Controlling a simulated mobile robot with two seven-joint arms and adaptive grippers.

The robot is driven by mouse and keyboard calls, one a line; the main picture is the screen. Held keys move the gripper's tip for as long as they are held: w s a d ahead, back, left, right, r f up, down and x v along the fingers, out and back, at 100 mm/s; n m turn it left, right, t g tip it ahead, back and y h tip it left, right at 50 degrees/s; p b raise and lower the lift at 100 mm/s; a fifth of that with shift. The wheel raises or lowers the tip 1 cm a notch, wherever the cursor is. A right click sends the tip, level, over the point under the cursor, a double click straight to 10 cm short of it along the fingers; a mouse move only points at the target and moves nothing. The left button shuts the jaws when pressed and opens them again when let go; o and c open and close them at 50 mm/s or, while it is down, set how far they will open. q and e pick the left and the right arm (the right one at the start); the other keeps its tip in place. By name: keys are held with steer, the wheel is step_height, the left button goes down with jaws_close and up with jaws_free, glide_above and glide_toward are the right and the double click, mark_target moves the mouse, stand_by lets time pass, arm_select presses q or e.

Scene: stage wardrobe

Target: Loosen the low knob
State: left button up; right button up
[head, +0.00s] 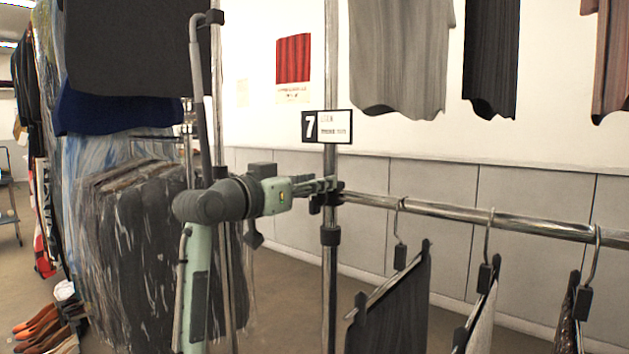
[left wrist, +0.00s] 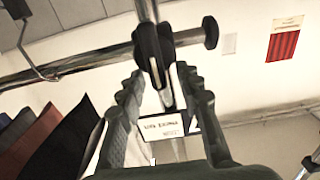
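My left gripper (head: 322,186) is at the upright pole (head: 331,100), where the horizontal rail (head: 460,210) meets it. A dark clamp with a small knob (head: 317,203) shows just below the fingertips. In the left wrist view, my left gripper (left wrist: 163,75) has its two fingers apart, and a dark knob-like fitting (left wrist: 153,52) on the pole lies between and just beyond the tips. I cannot tell whether they touch it. A dark collar (head: 330,236) sits lower on the pole, below the gripper. Which fitting is the low knob is unclear. My right gripper is out of view.
A sign with a 7 (head: 327,126) is fixed to the pole above my gripper. Garments hang from the rail on hangers (head: 400,240) at the right. Plastic-covered clothes (head: 130,250) hang at the left, with shoes (head: 45,325) on the floor.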

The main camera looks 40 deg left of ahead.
arm_select(q)
steer(key=shift+c, duration=0.2)
jaws_close()
stand_by(0.3)
steer(key=shift+w+a+f+n, duration=0.1)
steer(key=shift+a+f+n, duration=0.4)
steer(key=shift+n, duration=2.5)
steer(key=shift+w+a+f+n, duration=0.1)
steer(key=shift+a+f+n, duration=0.4)
steer(key=shift+n, duration=2.5)
steer(key=shift+a+f+n, duration=0.35)
steer(key=shift+f+n, duration=0.3)
steer(key=shift+n, duration=2.35)
